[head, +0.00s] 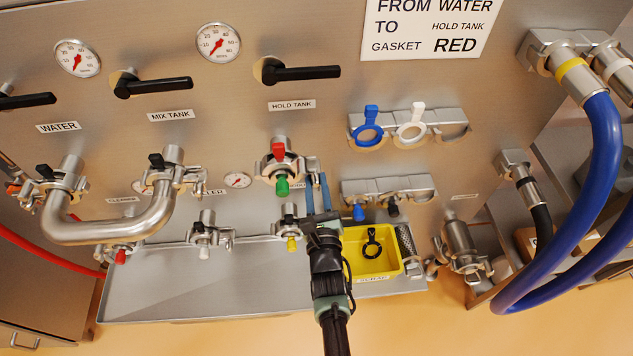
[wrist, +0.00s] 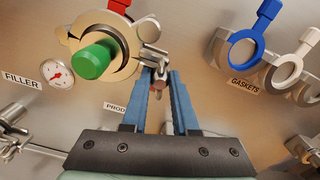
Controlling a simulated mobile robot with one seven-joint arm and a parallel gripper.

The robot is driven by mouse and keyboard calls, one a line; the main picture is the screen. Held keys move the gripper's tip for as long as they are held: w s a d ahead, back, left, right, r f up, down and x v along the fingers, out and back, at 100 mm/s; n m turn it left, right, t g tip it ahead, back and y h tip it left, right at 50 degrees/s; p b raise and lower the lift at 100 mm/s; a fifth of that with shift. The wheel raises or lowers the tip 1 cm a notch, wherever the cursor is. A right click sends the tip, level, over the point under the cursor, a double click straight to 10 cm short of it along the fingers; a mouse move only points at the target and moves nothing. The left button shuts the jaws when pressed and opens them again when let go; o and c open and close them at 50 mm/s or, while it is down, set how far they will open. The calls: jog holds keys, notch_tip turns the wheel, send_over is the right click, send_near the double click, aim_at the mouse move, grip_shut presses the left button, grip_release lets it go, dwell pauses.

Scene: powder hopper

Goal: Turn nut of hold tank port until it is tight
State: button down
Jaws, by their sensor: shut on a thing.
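The hold tank port (head: 279,164) is under the HOLD TANK label, with a clamp around it, a red gasket tab (head: 278,150) on top and a green plug (head: 282,186) in front. It also shows at the upper left of the wrist view, with the green plug (wrist: 95,59) facing me. The clamp's nut (wrist: 157,86) is at the clamp's right side. My gripper (head: 317,177) has its blue fingers at this side, shut on the nut. In the wrist view my gripper (wrist: 160,78) partly hides the nut. Its thread is too small to judge.
The blue gasket (head: 368,132) and white gasket (head: 411,131) hang to the right. A yellow bin (head: 353,266) holding a black gasket stands beside my wrist. A port with a yellow plug (head: 291,243) is just left of it. Blue hoses (head: 604,150) hang at far right.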

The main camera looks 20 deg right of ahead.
jog(key=shift+w+r+m, duration=0.1)
jog(key=shift+r+m, duration=0.1)
jog(key=shift+m, duration=0.1)
jog(key=shift+r, duration=0.1)
